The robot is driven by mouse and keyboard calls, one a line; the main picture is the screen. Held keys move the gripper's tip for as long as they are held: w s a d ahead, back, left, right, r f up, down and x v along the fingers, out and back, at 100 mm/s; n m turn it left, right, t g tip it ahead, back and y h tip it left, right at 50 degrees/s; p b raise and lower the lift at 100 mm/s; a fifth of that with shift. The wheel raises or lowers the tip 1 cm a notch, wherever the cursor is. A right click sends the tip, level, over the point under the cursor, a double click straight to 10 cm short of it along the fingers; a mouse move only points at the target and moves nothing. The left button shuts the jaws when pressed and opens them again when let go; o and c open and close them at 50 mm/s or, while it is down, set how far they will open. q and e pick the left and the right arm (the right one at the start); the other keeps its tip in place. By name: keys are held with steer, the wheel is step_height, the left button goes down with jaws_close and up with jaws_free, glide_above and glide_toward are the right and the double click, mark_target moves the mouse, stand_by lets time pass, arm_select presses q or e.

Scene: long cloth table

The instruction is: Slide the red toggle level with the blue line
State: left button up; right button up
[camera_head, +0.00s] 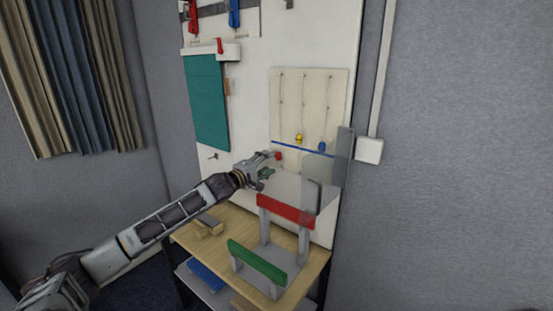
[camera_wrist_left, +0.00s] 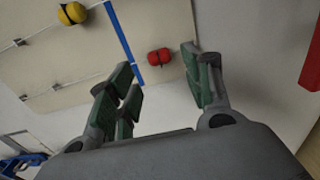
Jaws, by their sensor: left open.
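A pale panel (camera_head: 311,105) on the wall board carries a blue line (camera_head: 303,149) across its lower part. The red toggle (camera_head: 278,155) sits just below the line at the left; in the left wrist view the red toggle (camera_wrist_left: 160,57) lies apart from the blue line (camera_wrist_left: 124,34), on its right. The yellow toggle (camera_head: 299,138) and blue toggle (camera_head: 322,146) sit on the other cords. The yellow toggle (camera_wrist_left: 72,13) also shows in the left wrist view. My left gripper (camera_head: 267,164) is open, its fingers (camera_wrist_left: 165,88) short of the red toggle and on either side of it.
A grey translucent plate (camera_head: 318,170) stands out at the panel's lower right. Below are a red rail (camera_head: 286,209) and a green rail (camera_head: 257,262) above a wooden table (camera_head: 213,246). A teal sheet (camera_head: 206,102) hangs to the left. The space left of my arm is clear.

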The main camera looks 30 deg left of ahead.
mark_target(277, 157)
arm_select(q)
steer(key=shift+w, duration=0.55)
steer(key=shift+w+d, duration=0.1)
steer(key=shift+w, duration=0.25)
steer(key=shift+w+p, duration=0.3)
steer(key=shift+w, duration=0.75)
steer(key=shift+w+d, duration=0.1)
steer(key=shift+w, duration=0.3)
steer(key=shift+w+d+p, duration=0.1)
steer(key=shift+w+p, duration=0.3)
steer(key=shift+w, duration=0.45)
arm_select(e)
steer(key=shift+a+r, duration=0.6)
steer(key=shift+r, duration=0.15)
steer(key=shift+a, duration=0.1)
